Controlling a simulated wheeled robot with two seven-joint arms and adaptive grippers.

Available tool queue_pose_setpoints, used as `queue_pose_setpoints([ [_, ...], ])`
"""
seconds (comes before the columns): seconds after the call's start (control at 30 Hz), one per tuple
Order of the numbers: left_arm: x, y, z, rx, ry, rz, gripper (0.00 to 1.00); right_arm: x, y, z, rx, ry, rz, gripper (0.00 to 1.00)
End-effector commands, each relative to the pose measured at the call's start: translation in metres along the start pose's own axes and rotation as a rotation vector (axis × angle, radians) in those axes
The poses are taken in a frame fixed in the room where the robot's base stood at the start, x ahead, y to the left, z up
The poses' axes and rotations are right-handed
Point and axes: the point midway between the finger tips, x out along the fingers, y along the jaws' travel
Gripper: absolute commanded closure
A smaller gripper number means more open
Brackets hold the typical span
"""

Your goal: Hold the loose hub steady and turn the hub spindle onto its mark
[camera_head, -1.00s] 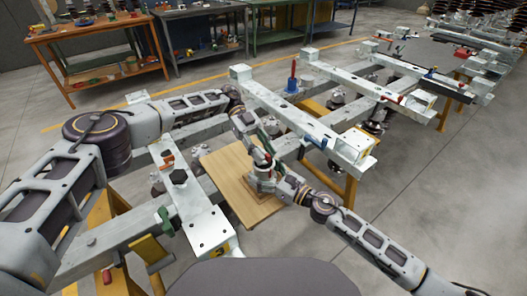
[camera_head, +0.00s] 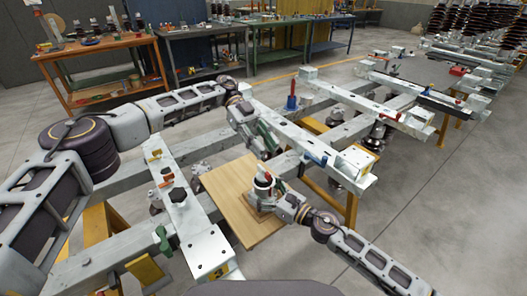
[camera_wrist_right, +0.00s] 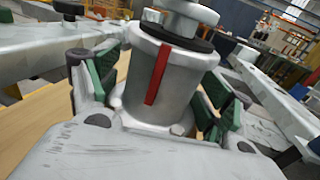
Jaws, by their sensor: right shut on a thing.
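The hub (camera_wrist_right: 180,90) is a grey metal cylinder with a vertical red stripe (camera_wrist_right: 158,75). It stands upright on a wooden board in the head view (camera_head: 262,187).
The wooden board (camera_head: 222,190) lies between pale steel beams (camera_head: 205,245) on yellow stands. A beam with a red-and-blue tool (camera_head: 291,102) runs behind my left gripper. Workbenches (camera_head: 110,65) stand at the back. Open floor (camera_head: 450,200) lies to the right.

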Motion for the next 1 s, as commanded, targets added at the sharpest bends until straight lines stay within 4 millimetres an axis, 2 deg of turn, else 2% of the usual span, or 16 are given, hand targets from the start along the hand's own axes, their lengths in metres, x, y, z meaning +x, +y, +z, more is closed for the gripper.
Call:
queue_pose_setpoints([
  [0.43, -0.0011, 0.0001, -0.0022, 0.001, 0.000, 0.000, 0.70, -0.0003, 0.0007, -0.0013, 0.000, 0.002, 0.001, 0.91],
  [0.47, -0.0011, 0.0001, -0.0022, 0.001, 0.000, 0.000, 0.70, -0.0003, 0.0007, -0.0013, 0.000, 0.002, 0.001, 0.16],
  [0.6, -0.0011, 0.0001, -0.0021, 0.001, 0.000, 0.000, 0.70, -0.0002, 0.0005, -0.0009, 0.000, 0.001, 0.001, 0.00],
  [1.0, -0.0010, 0.0001, -0.0021, 0.001, 0.000, 0.000, 0.70, -0.0003, 0.0001, -0.0002, 0.000, 0.000, 0.000, 0.00],
])
